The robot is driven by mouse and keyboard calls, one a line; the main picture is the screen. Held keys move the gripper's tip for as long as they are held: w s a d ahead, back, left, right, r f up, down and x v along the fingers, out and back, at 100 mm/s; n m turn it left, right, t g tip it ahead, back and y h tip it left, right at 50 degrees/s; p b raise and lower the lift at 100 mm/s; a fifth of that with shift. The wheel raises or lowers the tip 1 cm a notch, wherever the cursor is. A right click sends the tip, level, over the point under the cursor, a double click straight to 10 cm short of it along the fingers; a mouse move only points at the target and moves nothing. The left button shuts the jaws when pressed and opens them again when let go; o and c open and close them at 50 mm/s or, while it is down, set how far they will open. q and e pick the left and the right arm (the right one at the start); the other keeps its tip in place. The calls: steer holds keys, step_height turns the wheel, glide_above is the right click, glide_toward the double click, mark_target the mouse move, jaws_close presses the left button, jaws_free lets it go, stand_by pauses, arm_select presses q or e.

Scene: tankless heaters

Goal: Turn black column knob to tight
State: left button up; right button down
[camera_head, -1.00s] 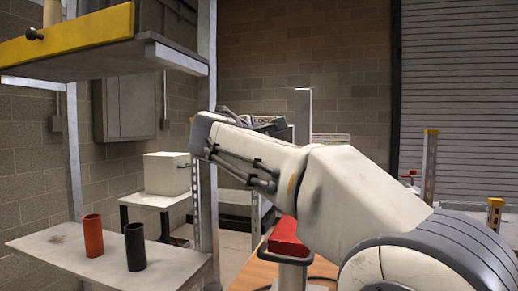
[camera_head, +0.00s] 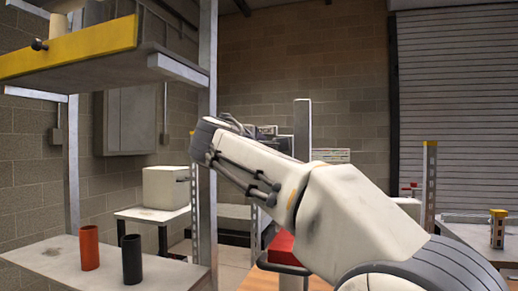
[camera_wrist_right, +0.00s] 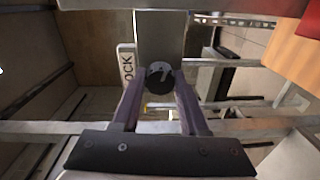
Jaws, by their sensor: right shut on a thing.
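In the right wrist view a round black knob (camera_wrist_right: 159,75) with a pale mark on its face sits on a grey metal column (camera_wrist_right: 161,35). My right gripper (camera_wrist_right: 159,90) has one purple-grey finger on each side of the knob and is shut on it. A white label (camera_wrist_right: 127,68) reading "OCK", its first letter not clear, stands beside the column. In the head view my right arm reaches in from the right to the upright grey post (camera_head: 207,100), and hides the gripper and the knob. My left gripper is not in view.
A shelf with a yellow front edge (camera_head: 75,52) and a smaller black knob (camera_head: 39,45) overhangs at upper left. An orange cylinder (camera_head: 89,248) and a black cylinder (camera_head: 132,259) stand on the lower shelf (camera_head: 45,262). A white box (camera_head: 166,188) is behind.

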steer(key=shift+c, duration=2.2)
jaws_free()
steer(key=b+v, duration=0.1)
steer(key=v, duration=0.9)
steer(key=shift+s+b, duration=0.25)
steer(key=shift+b, duration=0.1)
